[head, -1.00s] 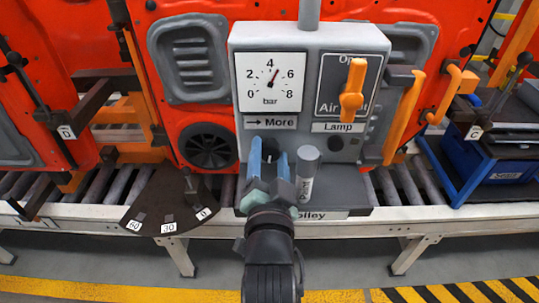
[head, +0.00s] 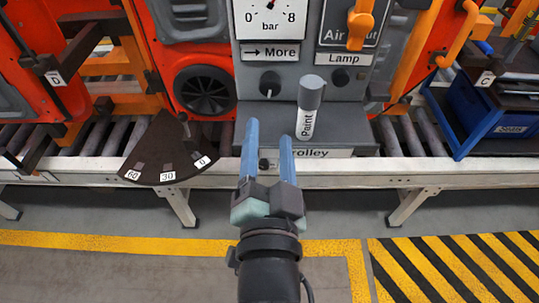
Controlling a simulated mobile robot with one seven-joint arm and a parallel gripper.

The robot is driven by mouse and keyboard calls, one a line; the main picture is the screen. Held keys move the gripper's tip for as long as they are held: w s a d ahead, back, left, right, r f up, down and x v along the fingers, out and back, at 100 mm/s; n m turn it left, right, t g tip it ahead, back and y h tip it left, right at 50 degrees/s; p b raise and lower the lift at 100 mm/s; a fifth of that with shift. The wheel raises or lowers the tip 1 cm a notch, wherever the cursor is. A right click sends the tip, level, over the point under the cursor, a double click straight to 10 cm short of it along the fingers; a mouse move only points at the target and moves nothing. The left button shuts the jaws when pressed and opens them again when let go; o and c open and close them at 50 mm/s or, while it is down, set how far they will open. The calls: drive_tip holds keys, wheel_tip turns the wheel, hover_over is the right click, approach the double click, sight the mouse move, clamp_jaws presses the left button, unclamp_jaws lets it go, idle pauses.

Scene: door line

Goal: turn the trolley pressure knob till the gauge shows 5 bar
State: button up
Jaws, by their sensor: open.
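The pressure knob (head: 270,84) is a dark round knob on the grey trolley panel, below the "More" arrow label (head: 270,52). My gripper (head: 268,130) is open and empty, with two blue fingers pointing toward the panel. Its fingertips show below the knob and apart from it in the picture. Nothing hides the knob.
A lamp knob (head: 340,78) and an orange air lever (head: 360,25) are further right. A dark angle plate (head: 168,150) lies left, and a blue crate (head: 490,125) right.

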drive_tip(key=shift+s+r, duration=0.1)
drive_tip(key=shift+s, duration=0.8)
drive_tip(key=w+r+n+t, duration=0.3)
drive_tip(key=r+t, duration=0.1)
drive_tip(key=r, duration=1.2)
drive_tip(key=s+r+n+t, duration=0.2)
drive_tip(key=r, duration=0.8)
drive_tip(key=s+r+n+t, duration=0.2)
drive_tip(key=r+t, duration=0.1)
drive_tip(key=r, duration=0.7)
drive_tip(key=shift+s, duration=0.35)
drive_tip(key=shift+r, duration=0.1)
